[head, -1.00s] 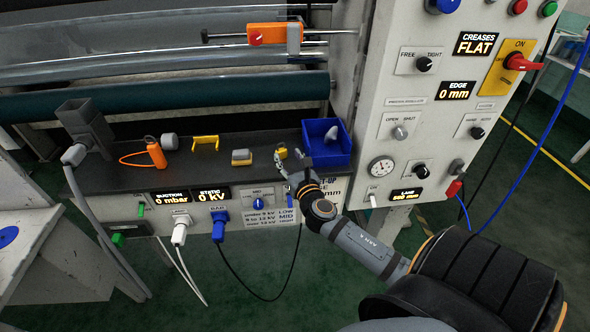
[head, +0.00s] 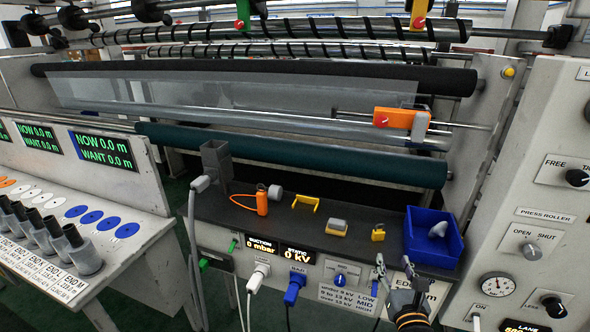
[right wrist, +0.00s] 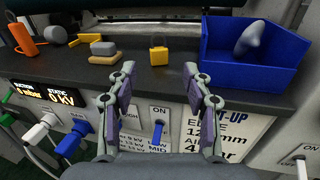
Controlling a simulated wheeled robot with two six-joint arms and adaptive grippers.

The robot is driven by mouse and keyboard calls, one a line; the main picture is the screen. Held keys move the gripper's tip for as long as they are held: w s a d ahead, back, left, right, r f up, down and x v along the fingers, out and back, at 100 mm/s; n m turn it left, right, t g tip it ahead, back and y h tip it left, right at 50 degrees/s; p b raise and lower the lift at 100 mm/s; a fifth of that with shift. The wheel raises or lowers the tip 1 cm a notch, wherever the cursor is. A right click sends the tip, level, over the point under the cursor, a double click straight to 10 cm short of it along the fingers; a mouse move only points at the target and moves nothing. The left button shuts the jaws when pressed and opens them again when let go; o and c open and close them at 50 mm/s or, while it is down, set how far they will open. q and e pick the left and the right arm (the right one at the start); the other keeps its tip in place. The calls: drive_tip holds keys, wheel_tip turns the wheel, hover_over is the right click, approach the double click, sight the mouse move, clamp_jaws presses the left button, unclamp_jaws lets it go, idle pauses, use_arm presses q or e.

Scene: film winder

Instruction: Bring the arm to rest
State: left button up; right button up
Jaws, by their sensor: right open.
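My right gripper (head: 394,269) is at the lower right of the head view, in front of the machine's dark shelf and left of the blue bin's (head: 446,256) lower front. In the right wrist view my right gripper (right wrist: 161,88) has its two fingers spread apart with nothing between them. Beyond the gap, a small yellow padlock-shaped piece (right wrist: 158,52) stands on the shelf, apart from the fingers. The front panel with a blue switch (right wrist: 157,131) lies below and behind the fingers. My left gripper is not in view.
The shelf (head: 290,225) holds an orange bottle (head: 262,200), a yellow handle (head: 306,201) and a grey-yellow block (head: 337,227). The blue bin holds a grey piece (head: 438,229). White and blue plugs with cables hang below. Rollers span the back.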

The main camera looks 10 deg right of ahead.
drive_tip(key=s+f+m+g+h, duration=0.2)
drive_tip(key=s+f+m+g, duration=0.6)
drive_tip(key=m, duration=1.1)
drive_tip(key=s+a+f+m+g+y, duration=0.6)
drive_tip(key=s+a+f+m, duration=0.2)
drive_tip(key=a+m, duration=0.35)
drive_tip(key=s+d+f+p, duration=0.2)
drive_tip(key=d+f+p, duration=0.1)
drive_tip(key=f, duration=1.8)
drive_tip(key=s+f+g+p, duration=0.1)
drive_tip(key=s+f, duration=0.6)
drive_tip(key=s, duration=0.2)
drive_tip(key=s+d+f+g+p, duration=0.1)
drive_tip(key=s+f, duration=0.7)
drive_tip(key=s, duration=0.2)
drive_tip(key=shift+s+d+m, duration=0.15)
drive_tip(key=shift+d+m, duration=0.05)
drive_tip(key=shift+m, duration=0.25)
